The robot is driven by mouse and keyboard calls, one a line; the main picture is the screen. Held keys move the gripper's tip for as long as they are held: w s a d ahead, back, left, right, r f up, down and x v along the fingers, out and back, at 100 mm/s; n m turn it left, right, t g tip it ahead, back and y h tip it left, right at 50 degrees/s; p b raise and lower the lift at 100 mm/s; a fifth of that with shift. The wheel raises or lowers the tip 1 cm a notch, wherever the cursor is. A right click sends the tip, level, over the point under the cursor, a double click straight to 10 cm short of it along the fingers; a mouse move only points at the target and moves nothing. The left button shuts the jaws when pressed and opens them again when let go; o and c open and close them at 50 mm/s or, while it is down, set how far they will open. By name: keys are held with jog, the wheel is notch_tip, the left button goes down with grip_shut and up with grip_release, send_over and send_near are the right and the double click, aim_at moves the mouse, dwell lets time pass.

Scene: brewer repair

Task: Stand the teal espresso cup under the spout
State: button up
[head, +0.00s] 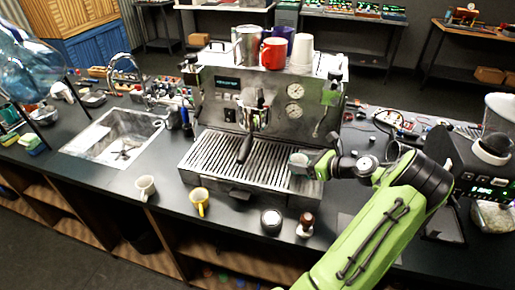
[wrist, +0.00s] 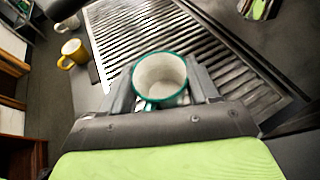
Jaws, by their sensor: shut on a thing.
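The teal espresso cup (wrist: 160,76) has a teal rim and a white inside. In the wrist view my gripper (wrist: 163,92) is shut on it, one finger at each side, and the cup looks upright. In the head view the cup (head: 298,160) is small, over the right end of the slatted drip tray (head: 225,158), with my gripper (head: 306,163) at its right. I cannot tell whether the cup touches the tray. The spout area under the portafilter (head: 247,140) is at the middle of the espresso machine (head: 218,98), left of the cup.
A white mug (head: 146,187) and a yellow mug (head: 199,202) stand on the counter in front of the machine. The tray's left and middle are clear below the portafilter handle.

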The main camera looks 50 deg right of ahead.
send_over(257, 151)
jog(key=shift+a+f, duration=0.1)
jog(key=shift+f, duration=0.15)
jog(key=shift+w+f, duration=0.1)
jog(key=shift+f, duration=0.3)
jog(key=shift+s, duration=0.2)
jog(key=shift+f, duration=0.1)
jog(key=o, duration=1.2)
